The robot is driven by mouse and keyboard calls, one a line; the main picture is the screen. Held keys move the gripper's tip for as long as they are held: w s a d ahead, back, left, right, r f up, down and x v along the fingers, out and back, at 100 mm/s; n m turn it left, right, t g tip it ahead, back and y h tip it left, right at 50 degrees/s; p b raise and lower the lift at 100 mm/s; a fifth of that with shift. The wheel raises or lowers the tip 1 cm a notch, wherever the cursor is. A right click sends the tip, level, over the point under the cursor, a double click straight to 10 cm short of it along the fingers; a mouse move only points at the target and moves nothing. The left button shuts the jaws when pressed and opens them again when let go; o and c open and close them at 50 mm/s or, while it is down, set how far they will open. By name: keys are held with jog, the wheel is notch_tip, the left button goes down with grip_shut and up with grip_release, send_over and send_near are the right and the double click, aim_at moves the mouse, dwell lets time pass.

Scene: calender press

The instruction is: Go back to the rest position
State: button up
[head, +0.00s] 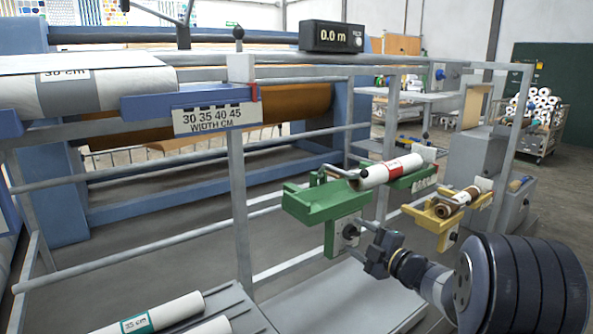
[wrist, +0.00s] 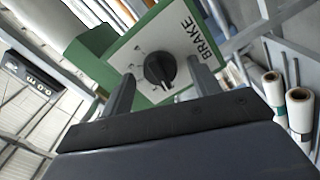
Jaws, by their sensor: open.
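My gripper (head: 366,243) is in front of the green bracket (head: 325,205) in the head view, at the right of the middle. In the wrist view its two fingers (wrist: 161,82) stand apart, with nothing held between them. The black brake knob (wrist: 160,70) shows between and beyond the fingers, on a white plate (wrist: 190,40) marked BRAKE. Its pointer is turned towards the lower right of that picture. The same knob (head: 350,231) is small in the head view, close to the fingertips. I cannot tell whether the fingers touch it.
A white roll with a red label (head: 392,172) lies on the green bracket. Grey frame rails (head: 238,180) run on the left. White rolls (head: 150,315) lie at the lower left.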

jog(key=m+p, duration=0.4)
jog(key=shift+r, duration=0.2)
jog(key=m+p, duration=0.3)
jog(key=shift+p, duration=0.3)
jog(key=m+p, duration=0.7)
jog(key=shift+p, duration=0.3)
jog(key=v, duration=0.6)
jog(key=shift+f, duration=0.25)
jog(key=shift+r, duration=0.15)
